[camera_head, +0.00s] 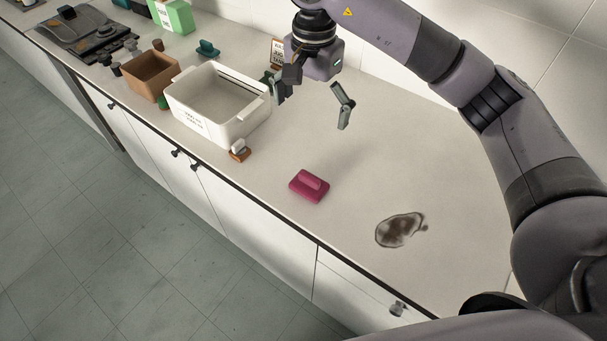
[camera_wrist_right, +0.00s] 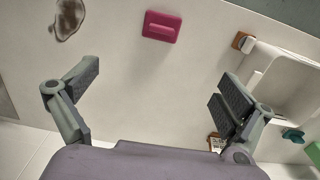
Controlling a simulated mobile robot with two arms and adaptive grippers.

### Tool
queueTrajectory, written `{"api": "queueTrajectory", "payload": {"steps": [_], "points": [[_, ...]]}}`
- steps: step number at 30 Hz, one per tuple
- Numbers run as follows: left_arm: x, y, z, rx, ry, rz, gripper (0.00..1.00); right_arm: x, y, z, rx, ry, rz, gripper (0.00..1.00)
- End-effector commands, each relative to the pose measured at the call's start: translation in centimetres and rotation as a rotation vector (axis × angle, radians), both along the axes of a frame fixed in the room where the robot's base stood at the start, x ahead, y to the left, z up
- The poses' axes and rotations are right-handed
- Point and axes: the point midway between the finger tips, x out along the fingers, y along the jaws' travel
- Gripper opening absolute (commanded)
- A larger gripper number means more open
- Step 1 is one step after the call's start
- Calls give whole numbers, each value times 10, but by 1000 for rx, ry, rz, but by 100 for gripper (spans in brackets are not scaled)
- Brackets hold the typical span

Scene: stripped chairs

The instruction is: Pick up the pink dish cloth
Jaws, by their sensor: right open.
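The pink dish cloth (camera_head: 309,186) lies folded on the pale countertop, near its front edge. It also shows in the right wrist view (camera_wrist_right: 161,26), at the top middle, beyond the fingertips. My right gripper (camera_head: 312,100) is open and empty above the counter, behind the cloth and apart from it. Its two fingers spread wide in the right wrist view (camera_wrist_right: 155,90), with bare counter between them. My left gripper is in neither view.
A white bin (camera_head: 218,104) stands left of the cloth, with a small brown-and-white item (camera_head: 239,151) at its front corner. A brown box (camera_head: 152,75) stands farther left. A dark stain (camera_head: 400,230) marks the counter at right. The counter around the cloth is clear.

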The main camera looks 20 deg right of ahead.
Motion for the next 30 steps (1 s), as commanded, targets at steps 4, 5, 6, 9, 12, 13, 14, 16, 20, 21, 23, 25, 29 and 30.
{"api": "queueTrajectory", "payload": {"steps": [4, 5, 6, 9, 12, 13, 14, 16, 20, 21, 23, 25, 29, 30], "points": [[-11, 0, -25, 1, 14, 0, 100, 0, 0, -24, 1, 0, 0, 98], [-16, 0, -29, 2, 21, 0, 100, 0, 0, -28, 1, 0, 0, 98], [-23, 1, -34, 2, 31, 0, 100, 0, 0, -32, 1, 0, 0, 98], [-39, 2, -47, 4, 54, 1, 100, 0, 0, -45, 1, 0, 0, 98], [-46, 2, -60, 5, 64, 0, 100, -1, 0, -57, 1, 0, 0, 98], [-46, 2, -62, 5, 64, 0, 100, -1, 0, -59, 1, 0, 0, 98], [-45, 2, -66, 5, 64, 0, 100, -1, 0, -63, 1, 0, 0, 98], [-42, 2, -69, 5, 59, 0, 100, -1, 0, -67, 1, 0, 0, 98], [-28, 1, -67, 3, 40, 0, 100, -1, 1, -74, 2, 3, 1, 98], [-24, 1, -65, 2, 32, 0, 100, -1, 1, -78, 3, 4, 1, 98], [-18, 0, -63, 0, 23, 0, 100, -2, 1, -87, 3, 5, 2, 98], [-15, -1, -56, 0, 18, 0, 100, -2, 0, -98, 2, 8, -1, 98], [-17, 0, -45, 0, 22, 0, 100, -2, 0, -126, 1, 7, -1, 98], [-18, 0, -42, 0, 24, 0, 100, -3, 0, -135, 1, 8, -1, 98]]}}
